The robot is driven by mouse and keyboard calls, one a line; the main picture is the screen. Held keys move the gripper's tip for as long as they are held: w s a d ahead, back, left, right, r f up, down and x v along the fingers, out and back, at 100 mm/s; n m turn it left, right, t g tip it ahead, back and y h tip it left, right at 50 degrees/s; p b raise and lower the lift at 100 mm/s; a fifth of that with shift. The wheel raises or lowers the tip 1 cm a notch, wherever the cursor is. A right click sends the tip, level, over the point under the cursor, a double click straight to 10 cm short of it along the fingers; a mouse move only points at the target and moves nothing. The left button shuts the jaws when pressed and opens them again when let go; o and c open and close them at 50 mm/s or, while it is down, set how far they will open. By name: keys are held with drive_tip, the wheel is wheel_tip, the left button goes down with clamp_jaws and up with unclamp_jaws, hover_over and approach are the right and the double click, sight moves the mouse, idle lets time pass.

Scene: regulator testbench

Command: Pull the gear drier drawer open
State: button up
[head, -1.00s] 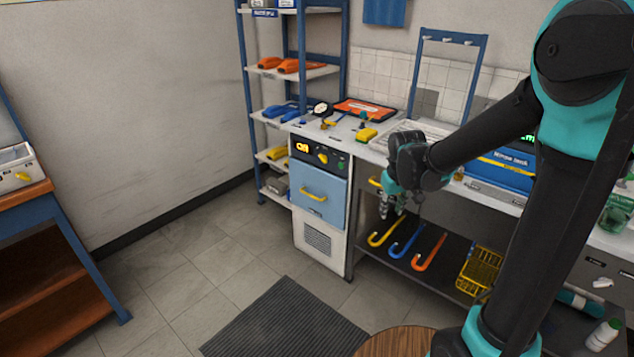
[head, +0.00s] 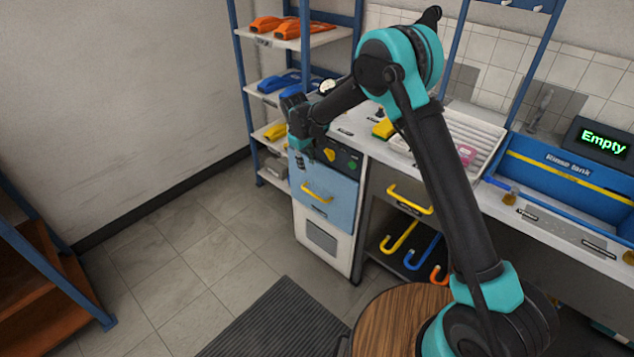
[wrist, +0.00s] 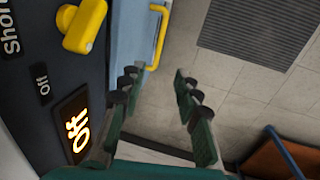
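The gear drier is a white and grey cabinet with a light blue drawer (head: 335,196) and a yellow bar handle (head: 316,193). The drawer looks shut. In the wrist view the blue drawer front (wrist: 128,38) and its yellow handle (wrist: 159,40) show at the top, beyond the fingertips. My gripper (wrist: 158,78) is open and empty, its two fingers apart. In the head view my gripper is in front of the drier's control panel, above and apart from the handle; its fingers are hard to make out.
The panel beside my gripper has a yellow knob (wrist: 84,27) and a lit "Off" display (wrist: 74,124). A blue shelf rack (head: 247,90) stands left of the drier. A second yellow handle (head: 410,199) is under the counter. The floor before the drier is clear, with a dark mat (head: 275,325).

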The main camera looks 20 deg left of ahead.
sight(313, 194)
drive_tip(key=w+f, duration=0.1)
drive_tip(key=f, duration=0.4)
drive_tip(key=w+f, duration=0.1)
drive_tip(key=f, duration=0.5)
drive_tip(key=w+d+f, duration=0.1)
drive_tip(key=f, duration=0.5)
drive_tip(key=shift+f, duration=0.15)
clamp_jaws()
